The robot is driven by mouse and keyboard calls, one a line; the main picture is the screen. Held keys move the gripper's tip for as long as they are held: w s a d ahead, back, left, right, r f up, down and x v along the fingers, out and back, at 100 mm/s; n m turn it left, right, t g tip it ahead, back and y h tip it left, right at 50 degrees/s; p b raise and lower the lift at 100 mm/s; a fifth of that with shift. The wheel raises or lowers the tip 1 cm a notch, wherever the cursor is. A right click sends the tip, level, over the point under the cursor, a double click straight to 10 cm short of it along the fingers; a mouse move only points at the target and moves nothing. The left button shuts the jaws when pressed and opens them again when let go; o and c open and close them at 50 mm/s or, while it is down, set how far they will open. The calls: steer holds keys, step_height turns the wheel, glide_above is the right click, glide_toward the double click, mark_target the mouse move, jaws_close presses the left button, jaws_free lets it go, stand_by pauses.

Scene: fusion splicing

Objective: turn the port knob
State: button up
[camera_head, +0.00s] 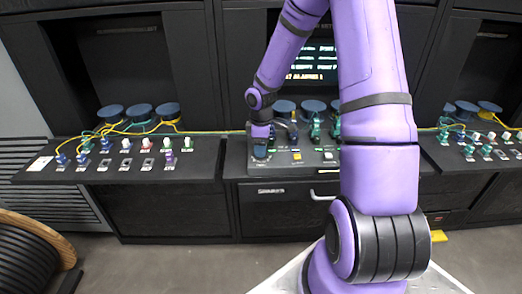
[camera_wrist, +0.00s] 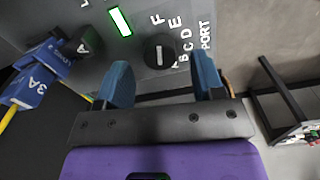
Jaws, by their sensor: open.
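The port knob (camera_wrist: 160,50) is a round black dial with a white pointer line, on a grey panel (camera_wrist: 82,22) in the wrist view. The letters B, C, D, E and F and the word PORT are printed beside it. My gripper (camera_wrist: 162,70) is open, with its two blue fingers apart and nothing between the pads that I can see. The knob shows between and just past the fingertips; I cannot tell whether they touch it. In the head view my gripper is over the left end of the middle console (camera_head: 290,168), and the knob is not clear there.
The left shelf (camera_head: 100,172) and right shelf (camera_head: 490,158) hold connectors and cables. A cable spool (camera_head: 30,255) stands at lower left. A screen (camera_head: 312,65) is behind my arm.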

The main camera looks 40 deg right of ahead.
steer(key=shift+f, duration=1.1)
steer(key=c, duration=0.9)
